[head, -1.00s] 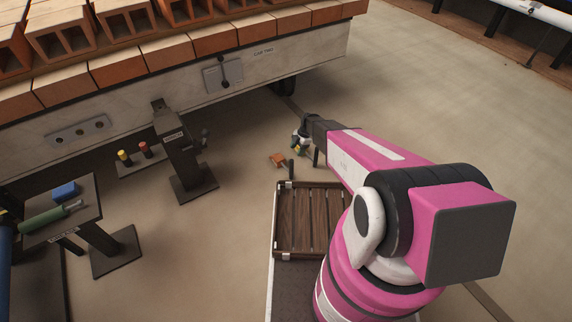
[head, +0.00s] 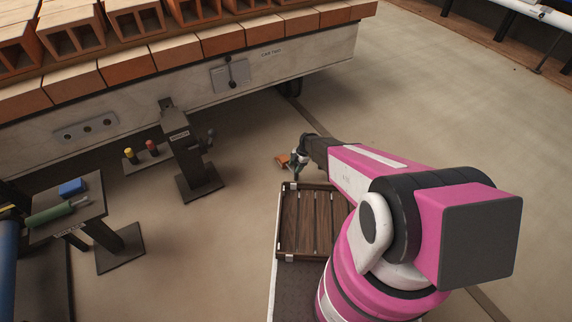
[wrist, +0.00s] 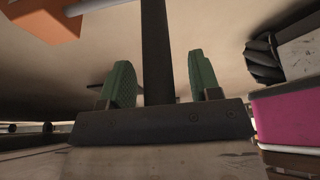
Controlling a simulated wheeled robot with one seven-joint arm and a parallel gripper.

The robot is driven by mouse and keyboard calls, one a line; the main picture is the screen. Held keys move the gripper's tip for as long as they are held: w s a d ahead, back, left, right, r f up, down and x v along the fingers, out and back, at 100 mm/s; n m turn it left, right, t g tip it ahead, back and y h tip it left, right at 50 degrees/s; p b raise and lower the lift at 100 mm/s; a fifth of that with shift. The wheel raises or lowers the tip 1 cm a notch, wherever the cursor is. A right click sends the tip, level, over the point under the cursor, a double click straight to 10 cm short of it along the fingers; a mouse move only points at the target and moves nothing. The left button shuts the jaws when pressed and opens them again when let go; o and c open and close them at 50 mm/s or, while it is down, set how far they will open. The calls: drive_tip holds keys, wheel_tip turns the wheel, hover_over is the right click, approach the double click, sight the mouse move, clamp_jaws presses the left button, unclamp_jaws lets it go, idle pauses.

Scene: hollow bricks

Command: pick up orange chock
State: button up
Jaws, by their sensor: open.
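The orange chock (head: 282,160) lies on the floor beyond the slatted wooden tray, partly hidden by my gripper (head: 298,160). In the wrist view an orange piece (wrist: 45,18), which looks like the chock, is cut off at the top left, outside the fingers. My gripper's two green fingertips (wrist: 162,82) stand apart in that view, with no chock between them. A dark upright bar (wrist: 156,45) shows between the fingers; I cannot tell its distance. In the head view the gripper is just right of the chock; contact cannot be told.
The slatted tray (head: 283,222) is close below the gripper. A brick-laden cart (head: 310,68) crosses the back. A dark lever stand (head: 192,160) stands left, and a small table (head: 88,208) holds a blue block (head: 72,187) and a green-handled tool (head: 50,214). Floor at right is clear.

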clamp_jaws()
idle(0.3)
